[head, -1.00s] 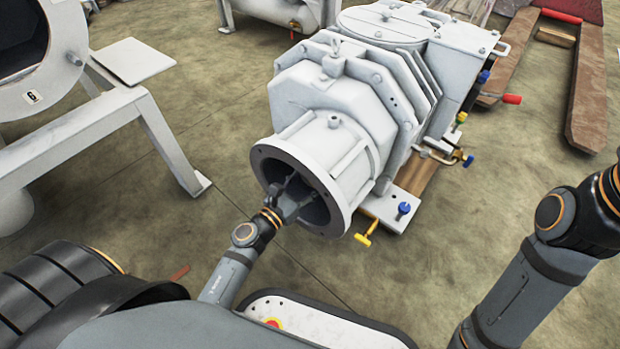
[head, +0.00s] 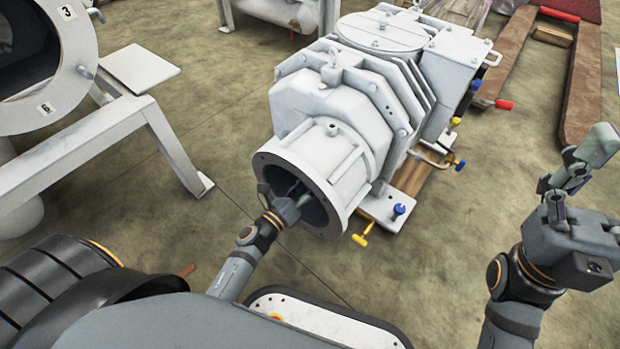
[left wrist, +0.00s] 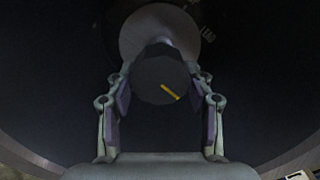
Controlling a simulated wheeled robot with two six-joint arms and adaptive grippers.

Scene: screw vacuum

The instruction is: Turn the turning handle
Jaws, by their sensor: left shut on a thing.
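The turning handle (left wrist: 155,68) shows in the left wrist view as a dark round knob with a yellow mark on its face, in front of a pale round disc. My left gripper (left wrist: 161,92) has a finger on each side of the knob and is shut on it. In the head view my left gripper (head: 288,205) reaches into the round opening of the white machine (head: 330,110), and the knob is hidden there. My right gripper (head: 585,165) is raised at the right edge, away from the machine. Its fingers overlap, so its opening is unclear.
A yellow T-handle (head: 360,240) and a blue knob (head: 399,209) sit low beside the machine's opening. A white frame (head: 150,120) with a large round housing stands at the left. Brown forks (head: 583,80) lie at the back right. Floor is clear between machine and right arm.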

